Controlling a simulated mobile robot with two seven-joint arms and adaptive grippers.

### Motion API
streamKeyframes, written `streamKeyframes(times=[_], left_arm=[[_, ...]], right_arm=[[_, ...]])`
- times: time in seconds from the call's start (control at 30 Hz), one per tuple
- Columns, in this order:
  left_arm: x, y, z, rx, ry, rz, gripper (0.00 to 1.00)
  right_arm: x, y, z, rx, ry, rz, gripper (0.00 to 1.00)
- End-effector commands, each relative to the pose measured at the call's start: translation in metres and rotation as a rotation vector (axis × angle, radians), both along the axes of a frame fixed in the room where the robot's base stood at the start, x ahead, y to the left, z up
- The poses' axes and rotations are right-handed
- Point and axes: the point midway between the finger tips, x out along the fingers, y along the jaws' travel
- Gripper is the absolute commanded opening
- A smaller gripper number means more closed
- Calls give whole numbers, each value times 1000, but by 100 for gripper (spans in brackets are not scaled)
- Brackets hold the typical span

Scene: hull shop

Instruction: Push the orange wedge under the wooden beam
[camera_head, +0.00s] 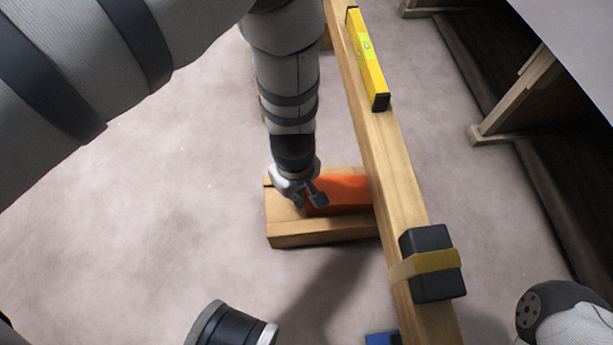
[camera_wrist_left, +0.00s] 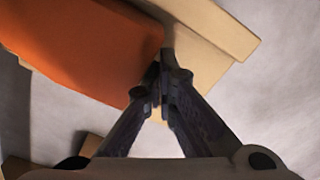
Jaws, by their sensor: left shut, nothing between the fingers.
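The orange wedge (camera_head: 342,193) lies on a wooden block (camera_head: 320,233), its right end at the side of the wooden beam (camera_head: 397,180). The beam hides whether any of the wedge is under it. My left gripper (camera_head: 311,199) is shut and empty at the wedge's left end, over the block. In the wrist view the closed fingertips (camera_wrist_left: 160,80) are at the edge of the orange wedge (camera_wrist_left: 85,45), touching or very close to it; I cannot tell which. My right gripper is not in view.
A yellow spirit level (camera_head: 368,60) lies on the beam's far part. A dark block with a yellow band (camera_head: 432,263) sits on its near part. A blue object (camera_head: 382,339) shows below. A trestle leg (camera_head: 515,95) stands right. The floor left is clear.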

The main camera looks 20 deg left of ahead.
Motion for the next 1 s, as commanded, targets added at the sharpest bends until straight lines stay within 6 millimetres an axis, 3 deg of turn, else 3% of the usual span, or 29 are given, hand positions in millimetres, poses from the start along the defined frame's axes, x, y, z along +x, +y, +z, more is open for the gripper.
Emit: streamKeyframes(times=[0.27, 1.0], left_arm=[[8, -11, 0, 1, -3, -1, 0], [12, -18, 0, 0, -2, 0, 0]], right_arm=[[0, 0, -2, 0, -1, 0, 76], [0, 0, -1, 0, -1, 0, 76]])
